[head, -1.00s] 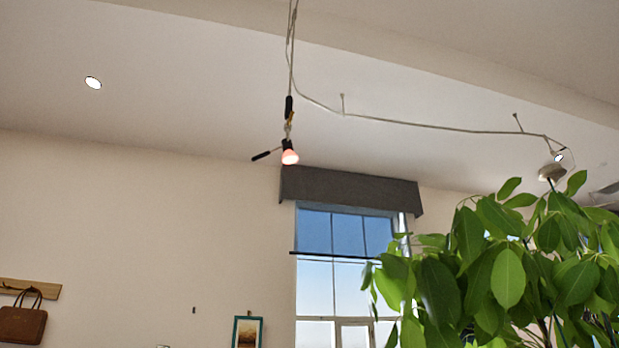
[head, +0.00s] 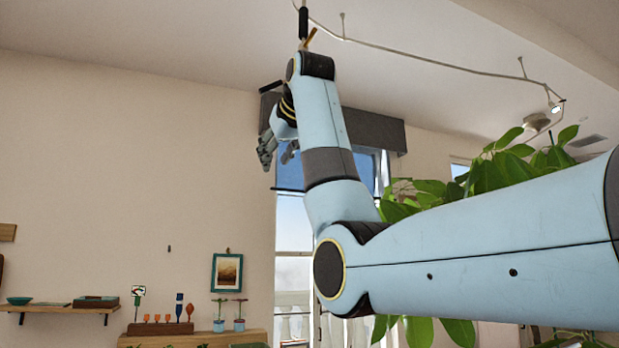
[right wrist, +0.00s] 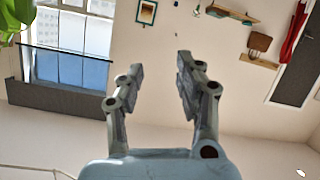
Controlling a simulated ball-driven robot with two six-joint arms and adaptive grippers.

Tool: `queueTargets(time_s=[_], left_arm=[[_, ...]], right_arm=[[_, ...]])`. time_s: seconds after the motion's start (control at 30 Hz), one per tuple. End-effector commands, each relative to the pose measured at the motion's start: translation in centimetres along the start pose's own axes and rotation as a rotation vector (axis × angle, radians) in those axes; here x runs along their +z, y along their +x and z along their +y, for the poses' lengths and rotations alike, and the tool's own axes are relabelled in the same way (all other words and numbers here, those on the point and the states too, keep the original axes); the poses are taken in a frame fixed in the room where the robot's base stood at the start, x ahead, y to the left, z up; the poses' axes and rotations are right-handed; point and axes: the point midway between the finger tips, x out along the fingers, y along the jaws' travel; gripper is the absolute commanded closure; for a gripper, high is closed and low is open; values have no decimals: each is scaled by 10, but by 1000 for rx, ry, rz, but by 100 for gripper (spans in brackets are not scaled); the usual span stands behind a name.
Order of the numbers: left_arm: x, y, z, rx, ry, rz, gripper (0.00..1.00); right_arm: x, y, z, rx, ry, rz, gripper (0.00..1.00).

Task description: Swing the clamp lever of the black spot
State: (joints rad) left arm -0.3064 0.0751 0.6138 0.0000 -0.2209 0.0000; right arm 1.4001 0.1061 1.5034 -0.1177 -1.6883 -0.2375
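The black spot hangs from the ceiling on a cable. In the head view now its lamp is hidden behind my right arm. The black tip of its clamp lever (head: 270,87) shows just left of the arm. Above the arm I see the black cable piece (head: 303,22) and a brass-coloured part (head: 309,38). My right gripper (head: 276,152) is below the lever tip, pointing downward in the picture. In the right wrist view the right gripper (right wrist: 160,70) is open, with nothing between its fingers; the spot is not seen there. My left gripper is not in view.
A ceiling rail (head: 440,65) runs to the right. A grey window valance (head: 385,130) is behind my arm. A leafy plant (head: 510,165) stands at the right, partly behind the arm. A framed picture (head: 227,272) hangs on the wall. The upper left is open.

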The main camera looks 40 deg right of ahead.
Motion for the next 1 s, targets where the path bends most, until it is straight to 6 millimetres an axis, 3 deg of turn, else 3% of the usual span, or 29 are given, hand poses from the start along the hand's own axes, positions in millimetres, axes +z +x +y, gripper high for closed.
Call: queueTargets(time_s=[0.03, 0.13, 0.2, 0.3, 0.4, 0.47, 0.57, 1.0], left_arm=[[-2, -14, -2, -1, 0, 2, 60], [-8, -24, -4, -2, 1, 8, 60], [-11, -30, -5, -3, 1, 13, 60], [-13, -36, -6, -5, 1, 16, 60], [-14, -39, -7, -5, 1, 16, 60], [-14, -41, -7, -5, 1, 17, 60], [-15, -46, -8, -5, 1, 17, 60], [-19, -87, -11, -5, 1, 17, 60]], right_arm=[[-47, -55, 23, 18, 17, 62, 65], [-94, -136, 51, 40, 37, 138, 65], [-124, -178, 67, 55, 55, 206, 65], [-151, -228, 84, 71, 74, 281, 65], [-165, -257, 94, 81, 85, 325, 65], [-169, -264, 97, 84, 88, 337, 65], [-174, -259, 99, 85, 89, 340, 65], [-201, -183, 106, 84, 88, 339, 65]])
